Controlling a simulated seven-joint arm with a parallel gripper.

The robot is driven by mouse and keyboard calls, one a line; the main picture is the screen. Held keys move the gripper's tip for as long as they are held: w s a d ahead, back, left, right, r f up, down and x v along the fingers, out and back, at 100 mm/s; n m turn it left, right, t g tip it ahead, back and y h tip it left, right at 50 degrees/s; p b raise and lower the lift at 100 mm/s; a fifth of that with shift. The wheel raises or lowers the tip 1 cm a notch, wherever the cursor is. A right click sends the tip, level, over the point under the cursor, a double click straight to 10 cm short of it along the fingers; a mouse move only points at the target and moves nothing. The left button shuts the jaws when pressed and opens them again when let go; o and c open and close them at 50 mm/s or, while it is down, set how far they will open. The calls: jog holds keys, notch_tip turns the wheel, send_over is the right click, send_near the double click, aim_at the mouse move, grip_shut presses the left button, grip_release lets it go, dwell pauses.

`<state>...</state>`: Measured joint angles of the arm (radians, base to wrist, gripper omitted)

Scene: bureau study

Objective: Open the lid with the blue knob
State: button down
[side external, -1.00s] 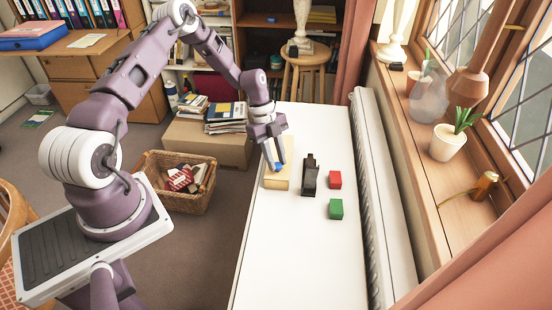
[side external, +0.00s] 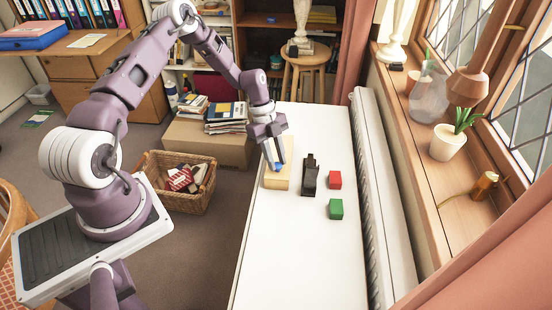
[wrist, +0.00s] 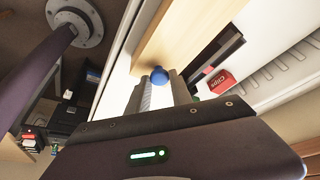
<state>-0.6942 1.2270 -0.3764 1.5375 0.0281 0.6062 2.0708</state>
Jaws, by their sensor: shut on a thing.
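A light wooden box (side external: 276,184) stands near the left edge of the white table, and its blue knob (side external: 278,167) shows at my fingertips. In the wrist view the pale wooden lid surface (wrist: 185,35) fills the upper middle, with the round blue knob (wrist: 159,75) in front of it. My gripper (side external: 278,163) reaches down to the box from above and is shut on the knob. In the wrist view my fingers (wrist: 162,88) lie on either side of the knob. No clear gap shows between lid and box.
A black upright object (side external: 310,178) stands just right of the box. Beyond it are a small red box (side external: 335,180) and a green block (side external: 336,209). The front of the white table (side external: 290,260) is clear. A radiator (side external: 375,190) runs along the right.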

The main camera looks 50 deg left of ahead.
jog(key=s+d, duration=1)
jog(key=c, duration=1.1)
grip_release()
jog(key=shift+c, duration=0.2)
jog(key=v, duration=0.7)
